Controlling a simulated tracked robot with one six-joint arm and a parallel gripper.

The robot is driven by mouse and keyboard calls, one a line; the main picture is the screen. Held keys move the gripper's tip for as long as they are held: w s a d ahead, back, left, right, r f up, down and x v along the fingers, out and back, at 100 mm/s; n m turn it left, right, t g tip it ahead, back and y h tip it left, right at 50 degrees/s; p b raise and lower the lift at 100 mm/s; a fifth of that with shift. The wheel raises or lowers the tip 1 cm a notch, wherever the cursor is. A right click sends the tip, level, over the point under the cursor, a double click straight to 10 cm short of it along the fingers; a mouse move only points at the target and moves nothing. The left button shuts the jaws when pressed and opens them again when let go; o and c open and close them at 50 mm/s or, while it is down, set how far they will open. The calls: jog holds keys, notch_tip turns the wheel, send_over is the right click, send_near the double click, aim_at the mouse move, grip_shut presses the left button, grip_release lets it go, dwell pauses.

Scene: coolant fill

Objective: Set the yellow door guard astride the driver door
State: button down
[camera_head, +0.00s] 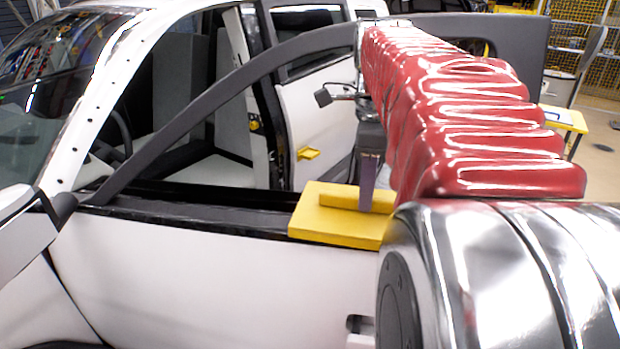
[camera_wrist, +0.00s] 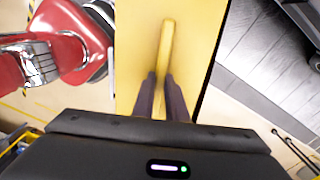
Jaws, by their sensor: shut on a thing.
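The yellow door guard (camera_head: 330,222) is a flat plate with a raised bar along its top. It is at the sill of the white driver door (camera_head: 190,270), toward the right end of the door's visible part. My gripper (camera_head: 370,190) points down and is shut on the guard's bar. The wrist view shows both fingers (camera_wrist: 163,92) on either side of the bar, with the yellow plate (camera_wrist: 135,50) beneath. The guard hides the sill under it, so I cannot tell whether it rests on the door or hovers just above.
The dark window frame (camera_head: 230,80) arches over the sill, up toward my arm. The white rear door (camera_head: 310,120) with a yellow handle (camera_head: 308,153) is behind. A yellow table (camera_head: 565,120) stands at the far right. Seats show inside the cab.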

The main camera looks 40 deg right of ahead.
jog(key=shift+f, duration=0.2)
jog(key=shift+f, duration=0.45)
jog(key=c, duration=1.8)
grip_release()
jog(key=shift+o, duration=0.2)
jog(key=shift+r, duration=4.2)
